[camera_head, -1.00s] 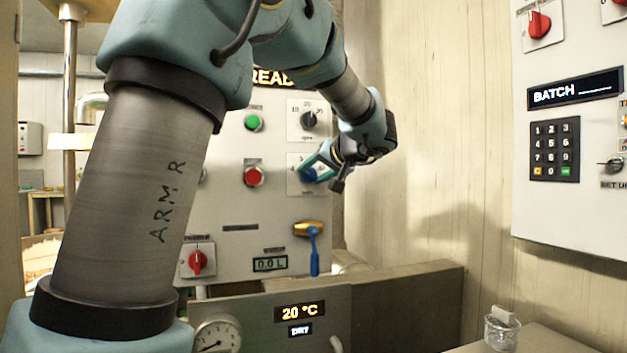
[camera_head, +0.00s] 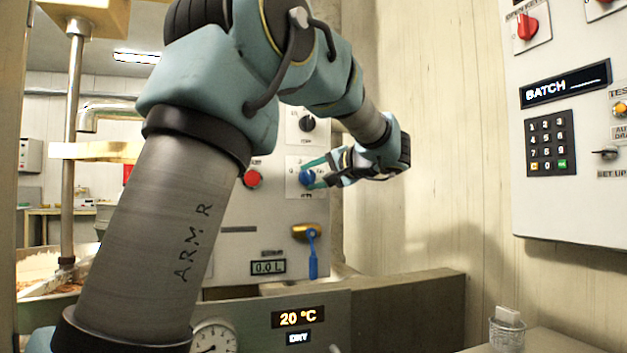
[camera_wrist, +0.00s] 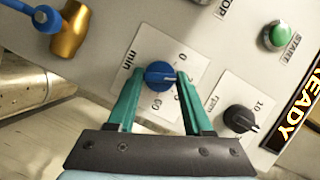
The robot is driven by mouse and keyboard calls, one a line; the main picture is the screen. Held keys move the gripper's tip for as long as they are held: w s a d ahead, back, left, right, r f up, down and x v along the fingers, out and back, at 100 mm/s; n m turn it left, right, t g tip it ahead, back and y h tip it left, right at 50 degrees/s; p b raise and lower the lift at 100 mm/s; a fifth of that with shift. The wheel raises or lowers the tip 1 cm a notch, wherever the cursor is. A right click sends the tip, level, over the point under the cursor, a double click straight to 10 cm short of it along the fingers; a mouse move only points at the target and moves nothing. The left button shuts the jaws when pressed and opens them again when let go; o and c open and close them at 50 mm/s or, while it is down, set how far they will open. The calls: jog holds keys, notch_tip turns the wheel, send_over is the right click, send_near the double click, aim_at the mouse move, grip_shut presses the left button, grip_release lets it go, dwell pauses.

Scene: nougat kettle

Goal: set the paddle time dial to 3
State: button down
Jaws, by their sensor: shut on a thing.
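The paddle time dial is a blue knob (camera_wrist: 160,75) on a white plate marked "min" in the wrist view; it also shows in the head view (camera_head: 307,177). My gripper (camera_wrist: 160,80) has its two green fingers on either side of the blue knob and is shut on it. In the head view, my gripper (camera_head: 318,174) reaches the panel from the right. Some of the plate's numbers are hidden behind the fingers, and I cannot read the exact setting.
A black rpm knob (camera_wrist: 239,118) is close to the right finger. A green START button (camera_wrist: 280,37) is farther right. A brass valve with a blue lever (camera_head: 312,250) is below the dial. A red button (camera_head: 252,178) is left of it.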

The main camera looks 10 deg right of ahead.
dwell(0.4)
jog(key=shift+c, duration=1.6)
grip_release()
jog(key=b+v, duration=0.1)
jog(key=v, duration=0.9)
jog(key=shift+s+d, duration=0.25)
jog(key=shift+s, duration=0.1)
